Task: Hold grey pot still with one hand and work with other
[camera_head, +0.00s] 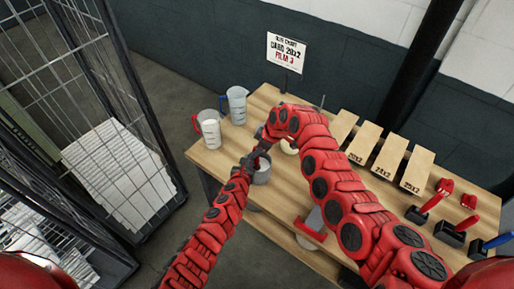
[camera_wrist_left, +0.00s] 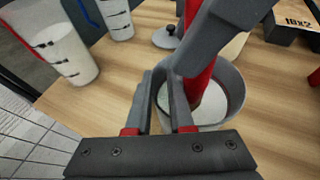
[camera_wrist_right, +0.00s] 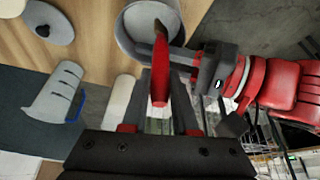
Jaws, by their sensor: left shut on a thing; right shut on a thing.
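The grey pot (camera_head: 262,176) stands upright near the front left of the table. It also shows in the left wrist view (camera_wrist_left: 237,88) and at the top of the right wrist view (camera_wrist_right: 127,32). My left gripper (camera_head: 251,161) is shut on the pot's wall at the rim, one finger inside and one outside. My right gripper (camera_head: 264,141) is above the pot, shut on a red tool (camera_wrist_right: 160,75) whose lower end reaches into the pot. The red tool also shows in the left wrist view (camera_wrist_left: 196,88). Its tip and the pot's contents are partly hidden.
A red-handled jug (camera_head: 210,132) and a blue-handled jug (camera_head: 237,104) stand at the table's left back. A grey knobbed lid (camera_wrist_left: 166,38) lies near the pot. Labelled wooden blocks (camera_head: 388,156) and red and blue-handled tools (camera_head: 453,232) occupy the right. A sign (camera_head: 286,52) stands behind.

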